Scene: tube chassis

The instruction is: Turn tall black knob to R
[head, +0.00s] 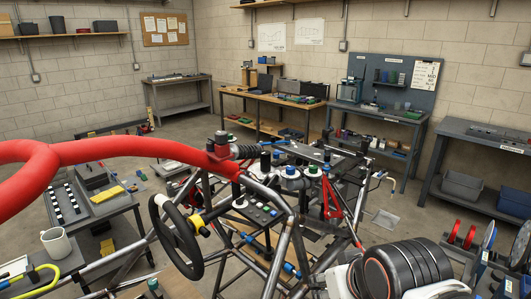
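A tall black upright knob-like cylinder (265,161) stands among the parts in the middle of the tube chassis (292,232). It is small here, and I cannot read any R mark or tell which way it points. A dark control panel (262,213) with several small knobs or buttons sits lower, right of the steering wheel. I cannot make out my gripper in this view, and nothing is seen touching the black cylinder.
A thick red padded tube (120,150) crosses the left foreground. The black steering wheel (176,236) stands in front of the panel. A grey cart (95,205) is at left; benches line the back walls, with open floor between.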

